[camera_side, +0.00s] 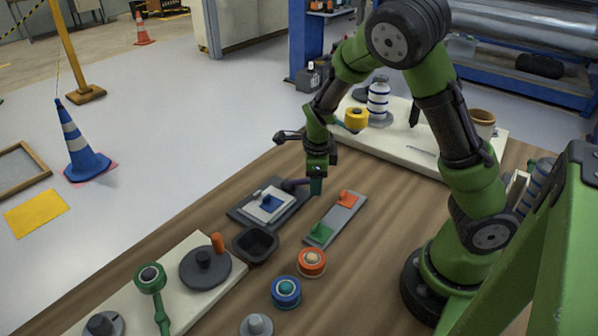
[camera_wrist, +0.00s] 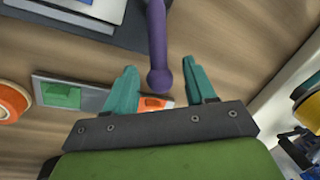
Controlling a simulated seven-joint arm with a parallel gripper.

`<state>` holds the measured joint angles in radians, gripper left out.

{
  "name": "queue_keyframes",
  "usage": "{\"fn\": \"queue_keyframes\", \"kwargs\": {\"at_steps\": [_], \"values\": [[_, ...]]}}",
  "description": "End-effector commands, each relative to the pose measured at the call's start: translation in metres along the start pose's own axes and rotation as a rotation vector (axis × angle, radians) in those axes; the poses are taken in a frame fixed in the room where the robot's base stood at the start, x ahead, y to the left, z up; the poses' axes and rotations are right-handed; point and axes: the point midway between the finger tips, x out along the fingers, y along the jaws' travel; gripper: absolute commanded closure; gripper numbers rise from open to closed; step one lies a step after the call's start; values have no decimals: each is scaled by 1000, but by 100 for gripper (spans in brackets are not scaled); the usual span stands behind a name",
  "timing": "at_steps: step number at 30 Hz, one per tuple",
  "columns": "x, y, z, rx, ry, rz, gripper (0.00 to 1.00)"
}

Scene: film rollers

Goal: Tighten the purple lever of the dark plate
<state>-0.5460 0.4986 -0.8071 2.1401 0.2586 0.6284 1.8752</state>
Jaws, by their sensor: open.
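The purple lever (camera_side: 293,185) sticks out from the plate's right side towards my gripper (camera_side: 316,186). In the wrist view the dark plate (camera_wrist: 127,32) is at the top, and the purple lever (camera_wrist: 157,40) runs down to a round knob. My gripper (camera_wrist: 159,66) is open, its teal fingers on either side of the lever's knob end. I see gaps on both sides. The height between fingers and knob is hard to tell.
A grey strip with a green block (camera_side: 319,233) and an orange block (camera_side: 346,198) lies just right of the dark plate.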

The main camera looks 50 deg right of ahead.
Motion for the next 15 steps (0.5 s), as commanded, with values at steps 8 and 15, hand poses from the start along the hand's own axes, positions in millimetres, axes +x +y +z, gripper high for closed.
{"fn": "queue_keyframes", "kwargs": {"at_steps": [8,15], "values": [[-56,1,2,-3,-9,0,45],[-112,1,2,-4,-11,2,45]]}}
